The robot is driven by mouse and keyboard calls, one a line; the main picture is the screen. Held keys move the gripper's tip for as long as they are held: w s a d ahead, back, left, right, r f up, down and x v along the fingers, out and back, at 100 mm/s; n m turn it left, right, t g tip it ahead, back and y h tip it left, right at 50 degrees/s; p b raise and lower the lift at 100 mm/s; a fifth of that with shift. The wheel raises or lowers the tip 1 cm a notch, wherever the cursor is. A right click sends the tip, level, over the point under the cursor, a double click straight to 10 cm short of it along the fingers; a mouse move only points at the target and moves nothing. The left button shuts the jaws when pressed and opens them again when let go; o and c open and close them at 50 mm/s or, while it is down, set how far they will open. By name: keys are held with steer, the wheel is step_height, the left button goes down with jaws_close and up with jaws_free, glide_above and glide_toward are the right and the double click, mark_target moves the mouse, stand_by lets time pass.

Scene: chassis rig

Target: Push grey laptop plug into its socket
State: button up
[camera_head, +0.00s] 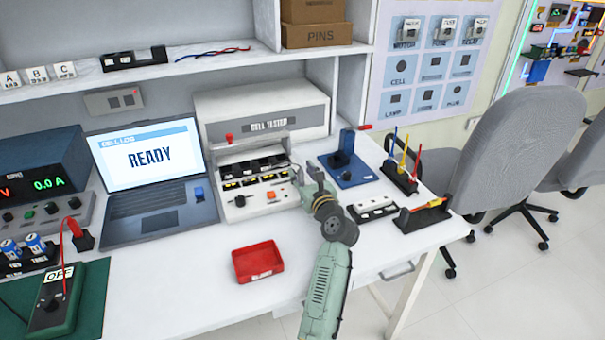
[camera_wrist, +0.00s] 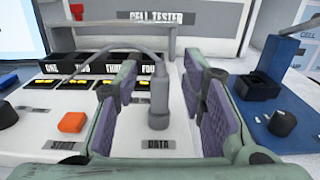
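The grey plug (camera_wrist: 158,103) stands upright above the DATA label (camera_wrist: 158,144) on the cell tester's front panel. A grey cable (camera_wrist: 120,50) arches from its top to the left. The socket is hidden under the plug, and I cannot tell how deep it sits. My gripper (camera_wrist: 160,84) is open, with one purple-padded finger on each side of the plug and gaps showing. In the head view my gripper (camera_head: 306,181) is at the right end of the tester (camera_head: 232,203). The laptop (camera_head: 152,180) is open at left and reads READY.
An orange button (camera_wrist: 72,122) and a row of labelled cell slots lie left of the plug. A blue fixture (camera_head: 350,168) stands to the right. A red tray (camera_head: 258,277) sits in front on the white bench. A shelf (camera_head: 200,64) runs above.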

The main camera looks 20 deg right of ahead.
steer(key=s, duration=1.2)
steer(key=shift+d, duration=0.25)
steer(key=shift+a, duration=0.1)
